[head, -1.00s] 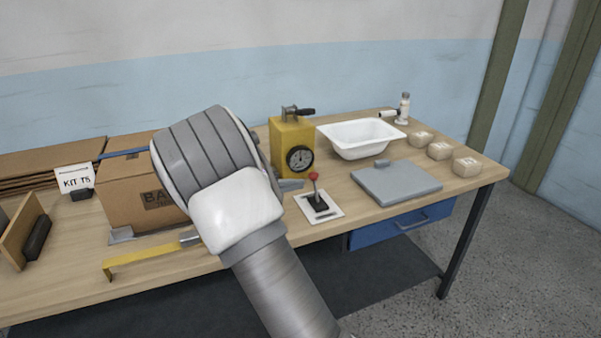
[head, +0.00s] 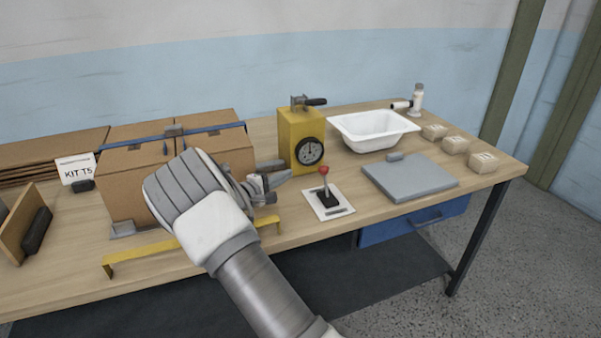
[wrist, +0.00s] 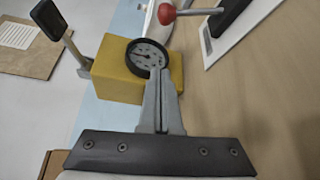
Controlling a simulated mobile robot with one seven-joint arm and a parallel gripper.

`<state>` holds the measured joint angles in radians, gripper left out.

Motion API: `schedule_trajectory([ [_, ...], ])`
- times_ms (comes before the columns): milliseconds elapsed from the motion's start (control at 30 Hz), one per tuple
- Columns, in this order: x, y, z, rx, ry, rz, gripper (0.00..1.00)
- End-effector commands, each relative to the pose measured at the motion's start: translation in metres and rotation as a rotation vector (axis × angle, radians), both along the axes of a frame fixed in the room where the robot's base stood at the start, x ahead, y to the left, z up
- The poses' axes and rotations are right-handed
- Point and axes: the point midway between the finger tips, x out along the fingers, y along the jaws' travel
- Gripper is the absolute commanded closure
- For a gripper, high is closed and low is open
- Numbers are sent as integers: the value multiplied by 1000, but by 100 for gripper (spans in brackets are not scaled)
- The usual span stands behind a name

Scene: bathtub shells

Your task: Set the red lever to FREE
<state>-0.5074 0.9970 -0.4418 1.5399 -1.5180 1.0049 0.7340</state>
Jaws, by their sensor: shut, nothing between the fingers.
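The red-knobbed lever (head: 323,171) stands on a dark base on a white plate (head: 336,209) near the table's front edge. Its red knob (wrist: 166,13) and grey rod show at the top of the wrist view. No FREE marking is readable. My gripper (head: 281,172) is to the left of the lever, apart from it, with its fingers pointing right. In the wrist view the fingers (wrist: 159,75) are together with nothing between them.
A yellow box with a dial (head: 300,140) stands just behind my gripper. A cardboard box (head: 120,185), a yellow bracket (head: 150,251), a grey slab (head: 410,180), a white tub (head: 375,145) and small packages (head: 455,145) share the table (head: 390,220).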

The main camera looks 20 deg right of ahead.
Motion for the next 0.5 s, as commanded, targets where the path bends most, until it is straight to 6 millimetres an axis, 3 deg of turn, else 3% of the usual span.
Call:
schedule_trajectory([
  [467, 49, -83, -12, 0, -1, -4, 100],
  [500, 44, -82, -9, 1, 1, -1, 100],
])
